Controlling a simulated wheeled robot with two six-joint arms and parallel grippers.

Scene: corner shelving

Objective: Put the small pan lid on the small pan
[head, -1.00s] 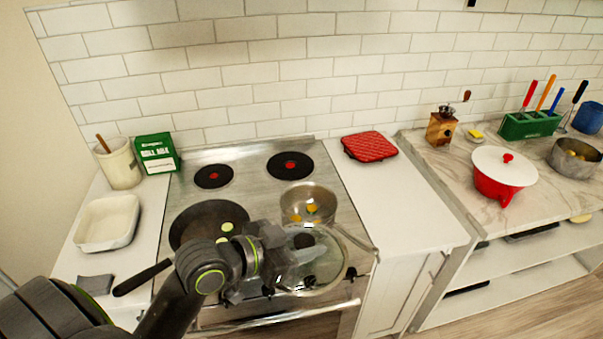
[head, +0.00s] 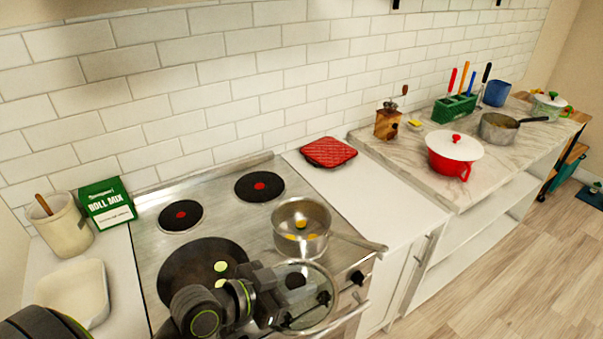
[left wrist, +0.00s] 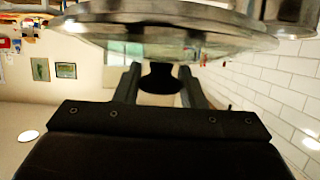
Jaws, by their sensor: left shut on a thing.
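My left gripper (head: 284,285) is shut on the dark knob (left wrist: 160,77) of the glass small pan lid (head: 318,318). The lid has a metal rim and is held over the front edge of the stove. In the left wrist view the lid (left wrist: 165,32) spans the top, with the knob between the fingers. The small steel pan (head: 301,243) stands on the stove just behind the lid, uncovered, with yellow pieces inside and its handle pointing right. The lid is in front of the pan in the picture and not on it. My right gripper is out of view.
A black frying pan (head: 186,275) is left of the small pan, partly behind my arm. Two bare burners (head: 260,187) are at the back. A red pot (head: 452,160) and another steel pan (head: 499,130) stand on the marble counter. The white counter (head: 350,195) is mostly clear.

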